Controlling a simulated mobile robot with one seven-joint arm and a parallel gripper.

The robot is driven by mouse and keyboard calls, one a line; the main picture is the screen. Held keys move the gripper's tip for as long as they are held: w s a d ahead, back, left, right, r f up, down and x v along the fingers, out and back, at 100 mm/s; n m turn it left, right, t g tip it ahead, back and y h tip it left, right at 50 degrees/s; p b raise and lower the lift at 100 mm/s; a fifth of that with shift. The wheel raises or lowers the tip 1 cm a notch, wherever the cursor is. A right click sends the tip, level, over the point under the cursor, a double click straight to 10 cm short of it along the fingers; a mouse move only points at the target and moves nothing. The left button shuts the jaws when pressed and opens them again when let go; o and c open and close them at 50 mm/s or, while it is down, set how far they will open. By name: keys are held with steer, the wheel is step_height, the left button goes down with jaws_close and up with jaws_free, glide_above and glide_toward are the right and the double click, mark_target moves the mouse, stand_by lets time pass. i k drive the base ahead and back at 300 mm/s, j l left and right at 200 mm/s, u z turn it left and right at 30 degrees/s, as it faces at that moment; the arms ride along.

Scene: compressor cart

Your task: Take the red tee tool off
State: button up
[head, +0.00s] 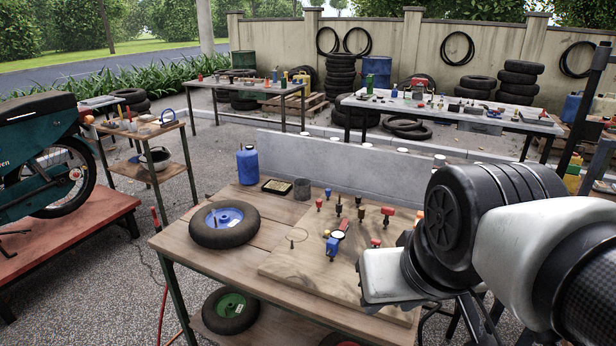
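A red tee-shaped tool (388,212) stands upright near the back right of a wooden board (300,270) on the workbench. Smaller red-topped pieces stand on the same board, one (375,242) in front of it and others to its left. A blue piece with a round white face (334,243) and a red part beside it sit mid-board. My arm comes in from the right, and its pale end part hangs over the board's right side, apart from the red tee tool in the picture. My gripper's fingers cannot be made out.
My arm hides the board's right edge.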

mark_target(388, 212)
steer(key=i+j+z, duration=0.2)
steer(key=z, duration=0.25)
steer(key=i+j+z, duration=0.15)
steer(key=j+z, duration=0.8)
steer(key=i+l, duration=0.05)
